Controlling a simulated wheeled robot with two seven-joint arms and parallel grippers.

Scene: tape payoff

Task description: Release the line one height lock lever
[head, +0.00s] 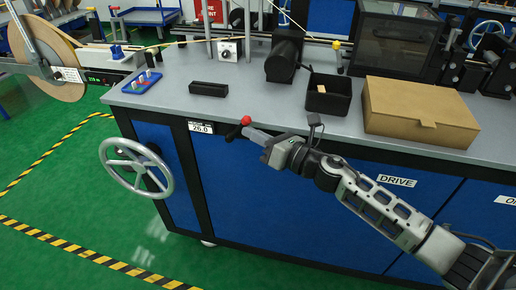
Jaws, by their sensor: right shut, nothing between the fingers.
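The height lock lever (234,132) is a short black handle with a red ball knob (246,120) at the top front edge of the blue cabinet. It slants up to the right. My right gripper (250,133) comes in from the right, shut and empty. Its fingertips are just below and right of the red knob. I cannot tell whether they touch the lever. A handwheel (136,168) is on the cabinet front to the left. A small display reading 26.0 (201,127) is left of the lever. My left gripper is not in view.
On the grey top (180,102) are a black block (208,89), a blue tray with pegs (142,82), a black bin (328,101) and a cardboard box (418,112). A large reel (48,55) stands at the left. The green floor in front is clear.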

